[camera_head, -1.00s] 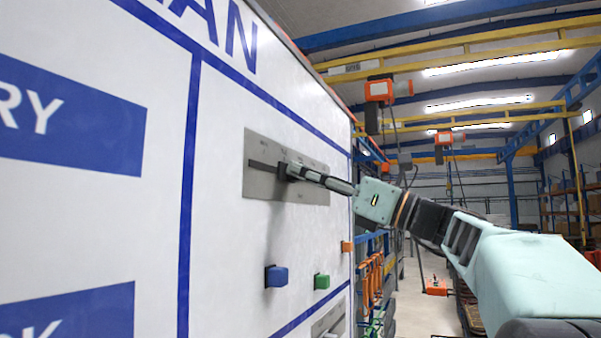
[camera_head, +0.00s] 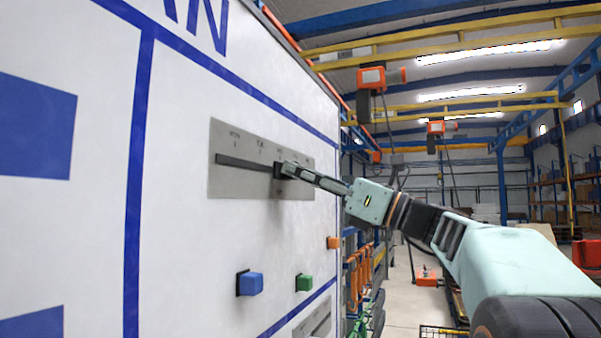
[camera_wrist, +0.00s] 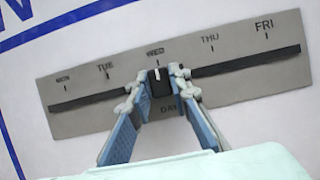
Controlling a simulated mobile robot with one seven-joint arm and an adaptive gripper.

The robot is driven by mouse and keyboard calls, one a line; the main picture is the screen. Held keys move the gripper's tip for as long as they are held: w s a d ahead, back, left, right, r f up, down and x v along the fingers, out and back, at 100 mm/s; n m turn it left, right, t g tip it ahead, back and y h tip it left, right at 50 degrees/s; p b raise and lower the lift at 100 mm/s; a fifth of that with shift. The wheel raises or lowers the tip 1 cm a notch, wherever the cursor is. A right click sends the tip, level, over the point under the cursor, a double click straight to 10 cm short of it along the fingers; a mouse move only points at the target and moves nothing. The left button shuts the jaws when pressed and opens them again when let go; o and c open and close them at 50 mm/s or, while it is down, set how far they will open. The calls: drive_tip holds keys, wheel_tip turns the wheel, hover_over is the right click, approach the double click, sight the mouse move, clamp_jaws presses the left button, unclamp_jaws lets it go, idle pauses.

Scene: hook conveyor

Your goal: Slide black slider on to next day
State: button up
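The black slider (camera_wrist: 160,82) sits in the dark slot of a grey metal plate (camera_wrist: 270,84) on a white board. In the wrist view its white line is at the WED mark; TUE is to the left, THU and FRI to the right. My gripper (camera_wrist: 160,86) has one finger on each side of the slider, shut on it. In the head view the plate (camera_head: 228,185) is seen at a slant, and my gripper (camera_head: 286,170) reaches the slider (camera_head: 278,170) from the right.
Orange hoists (camera_head: 372,78) hang from yellow beams at the right. Open floor lies beyond the board.

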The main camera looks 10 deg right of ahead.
drive_tip(key=o, duration=0.4)
drive_tip(key=v, duration=1.2)
